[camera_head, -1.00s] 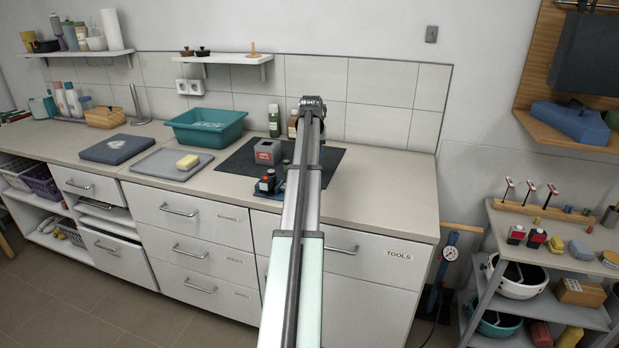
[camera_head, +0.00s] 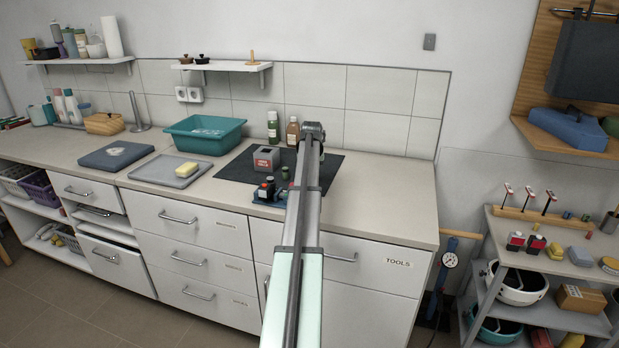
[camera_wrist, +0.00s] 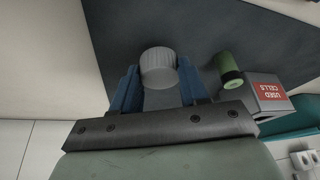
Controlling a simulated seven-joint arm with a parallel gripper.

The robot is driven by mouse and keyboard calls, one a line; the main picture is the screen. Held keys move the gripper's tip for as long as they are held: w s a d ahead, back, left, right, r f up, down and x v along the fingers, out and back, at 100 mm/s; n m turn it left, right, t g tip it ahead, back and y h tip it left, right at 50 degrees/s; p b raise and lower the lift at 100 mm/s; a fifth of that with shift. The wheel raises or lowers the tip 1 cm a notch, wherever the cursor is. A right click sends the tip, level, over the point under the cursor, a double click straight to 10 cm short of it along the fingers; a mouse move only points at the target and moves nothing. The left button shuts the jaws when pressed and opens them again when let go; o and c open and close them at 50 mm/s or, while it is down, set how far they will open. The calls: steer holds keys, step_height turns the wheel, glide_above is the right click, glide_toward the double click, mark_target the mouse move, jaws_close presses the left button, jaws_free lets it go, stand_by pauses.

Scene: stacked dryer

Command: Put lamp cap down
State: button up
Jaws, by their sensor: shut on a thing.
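My gripper (camera_wrist: 157,82) has its two blue fingers shut on the lamp cap (camera_wrist: 158,66), a pale grey, ribbed, round cap. The cap is over the dark mat (camera_wrist: 205,25) in the wrist view; I cannot tell whether it touches the mat. In the head view my own arm hides the gripper and the cap. A red and black device (camera_head: 267,189) on a blue base stands at the mat's front edge, left of my arm. I cannot tell whether it is the lamp.
A green cell (camera_wrist: 228,70) stands right of the gripper in the wrist view, beside the grey used-cells box (camera_wrist: 268,96). A teal basin (camera_head: 205,135) and two bottles (camera_head: 283,130) stand behind. The mat right of my arm is clear.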

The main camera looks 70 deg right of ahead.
steer(key=shift+f, duration=1.2)
steer(key=shift+f, duration=0.15)
steer(key=o, duration=1)
steer(key=v, duration=1.2)
